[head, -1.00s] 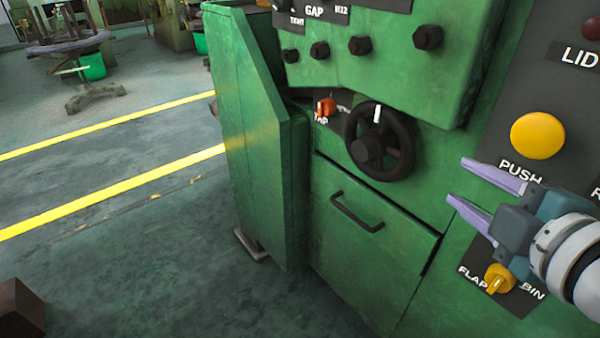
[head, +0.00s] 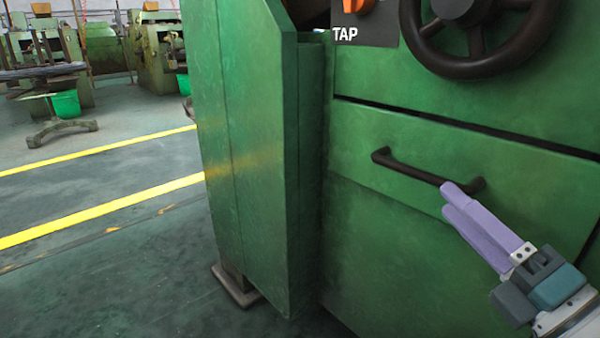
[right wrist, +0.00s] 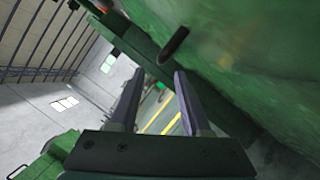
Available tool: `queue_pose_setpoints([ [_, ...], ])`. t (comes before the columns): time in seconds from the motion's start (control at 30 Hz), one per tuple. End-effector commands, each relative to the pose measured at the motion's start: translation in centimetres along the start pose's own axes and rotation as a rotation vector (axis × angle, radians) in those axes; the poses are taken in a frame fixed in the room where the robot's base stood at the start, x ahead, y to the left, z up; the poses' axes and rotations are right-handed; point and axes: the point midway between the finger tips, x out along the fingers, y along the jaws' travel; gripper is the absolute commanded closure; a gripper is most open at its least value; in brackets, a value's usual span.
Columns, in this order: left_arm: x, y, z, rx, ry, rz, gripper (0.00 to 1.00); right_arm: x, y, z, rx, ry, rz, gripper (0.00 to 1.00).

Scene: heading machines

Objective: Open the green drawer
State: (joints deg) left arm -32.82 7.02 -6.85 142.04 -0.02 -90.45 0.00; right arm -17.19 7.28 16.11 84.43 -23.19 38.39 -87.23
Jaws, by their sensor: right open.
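The green drawer (head: 352,135) is in the machine's front in the head view, its face looking flush, with a dark gap along its top edge. Its black bar handle (head: 408,170) runs across the face. My right gripper (head: 450,198) comes in from the lower right, its lilac fingertips overlapping the handle's right end in the picture. In the right wrist view, the gripper (right wrist: 158,78) is open and empty, and a dark bar, likely the handle (right wrist: 174,46), shows just beyond the fingertips. I cannot tell whether they touch. My left gripper is not in view.
A black handwheel (head: 475,62) and an orange TAP knob (head: 350,5) sit above the drawer. A green side panel (head: 245,150) juts out left of it. The floor (head: 100,280) at left is clear, with yellow lines. A green bucket (head: 66,104) stands far back.

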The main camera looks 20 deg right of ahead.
Motion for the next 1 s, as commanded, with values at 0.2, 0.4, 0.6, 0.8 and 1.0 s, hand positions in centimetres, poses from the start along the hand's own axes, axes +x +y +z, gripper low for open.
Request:
queue_pose_setpoints([
  [0.2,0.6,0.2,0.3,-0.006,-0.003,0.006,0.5,2.0,-0.1,-0.1,-0.006,0.0,0.007,0.53],
  [0.4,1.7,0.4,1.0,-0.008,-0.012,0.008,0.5,6.0,-0.2,-0.1,-0.004,0.0,0.007,0.53],
  [0.6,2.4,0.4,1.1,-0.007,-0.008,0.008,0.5,8.9,-0.2,-0.1,-0.003,0.0,0.004,0.53],
  [0.8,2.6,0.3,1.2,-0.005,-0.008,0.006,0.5,9.9,-0.1,0.0,-0.003,0.0,0.002,0.53],
  [1.0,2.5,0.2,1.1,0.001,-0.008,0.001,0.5,9.9,0.0,0.0,-0.002,0.0,0.001,0.53],
])
